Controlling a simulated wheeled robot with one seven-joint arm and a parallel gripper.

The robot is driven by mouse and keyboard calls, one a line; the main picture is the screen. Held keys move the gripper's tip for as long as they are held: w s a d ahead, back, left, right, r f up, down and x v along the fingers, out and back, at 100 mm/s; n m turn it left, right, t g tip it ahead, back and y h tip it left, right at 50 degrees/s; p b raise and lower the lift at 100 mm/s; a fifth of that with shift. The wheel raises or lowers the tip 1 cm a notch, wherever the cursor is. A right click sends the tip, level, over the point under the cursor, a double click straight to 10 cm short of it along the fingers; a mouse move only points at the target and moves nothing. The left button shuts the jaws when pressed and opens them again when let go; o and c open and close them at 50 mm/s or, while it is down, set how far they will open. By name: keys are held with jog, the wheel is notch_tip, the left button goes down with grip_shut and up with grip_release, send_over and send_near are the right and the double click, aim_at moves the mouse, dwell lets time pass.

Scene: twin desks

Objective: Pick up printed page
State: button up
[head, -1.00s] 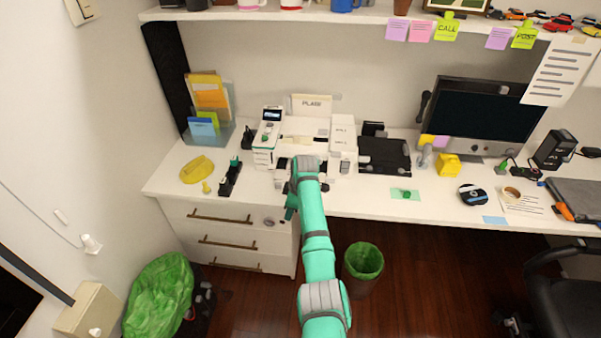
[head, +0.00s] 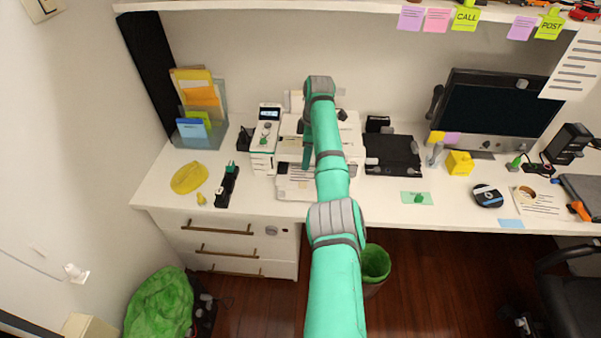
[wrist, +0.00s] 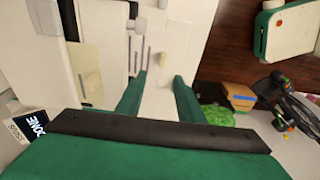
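The white printer (head: 291,124) stands on the left part of the desk, partly behind my arm. A pale sheet with grey marks, seemingly the printed page (head: 290,171), lies in its front tray (head: 296,192). My gripper (head: 307,166) is over the printer's front, pointing down, and largely hidden by my own arm. In the wrist view my gripper (wrist: 158,78) has its two green fingers apart, with nothing between them. The white printer also shows at the left of the wrist view (wrist: 105,45); I cannot clearly make out the page there.
A black stapler (head: 228,186) and a yellow object (head: 189,178) lie left of the printer. A black tray (head: 393,156) is to its right. Another text sheet (head: 537,205) lies far right. A green-lined bin (head: 375,263) stands below the desk edge.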

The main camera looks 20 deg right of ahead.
send_over(303, 182)
jog(key=f, duration=0.5)
jog(key=shift+w+d+f, duration=0.1)
jog(key=shift+d, duration=0.2)
jog(key=shift+s+a+f, duration=0.15)
jog(key=shift+f, duration=1.2)
jog(key=shift+s+a+f, duration=0.1)
jog(key=shift+f, duration=1.2)
grip_shut()
